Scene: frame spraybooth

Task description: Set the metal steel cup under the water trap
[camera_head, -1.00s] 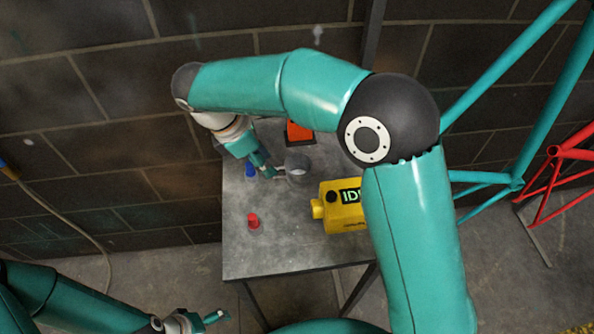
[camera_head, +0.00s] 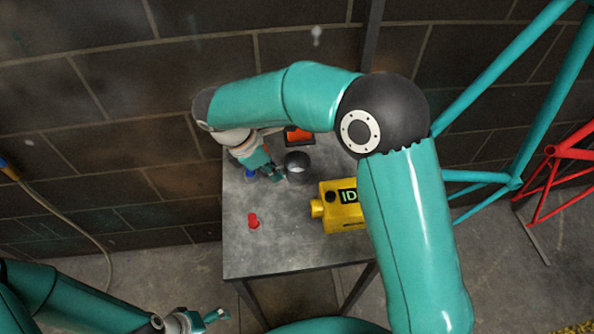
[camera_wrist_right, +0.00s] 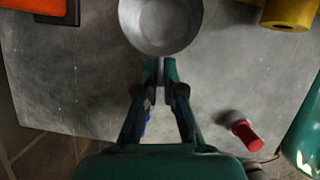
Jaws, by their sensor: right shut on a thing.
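The metal steel cup (camera_head: 297,167) is a round grey cup near the back of the grey table, its open mouth facing up. It fills the top middle of the right wrist view (camera_wrist_right: 161,28). My right gripper (camera_head: 281,176) reaches it from the left in the head view. Its fingertips (camera_wrist_right: 160,66) are shut on the cup's near wall. I cannot tell whether the cup touches the tabletop. My left gripper (camera_head: 216,316) is low at the bottom left, away from the table; its opening is unclear. I cannot make out a water trap in these views.
On the table (camera_head: 275,245) are a red-capped item (camera_head: 253,220), a yellow box (camera_head: 340,208), an orange-and-black item (camera_head: 298,135) and a blue item (camera_head: 250,174) partly behind my right gripper. The table's front left is clear. A brick wall (camera_head: 120,160) stands behind.

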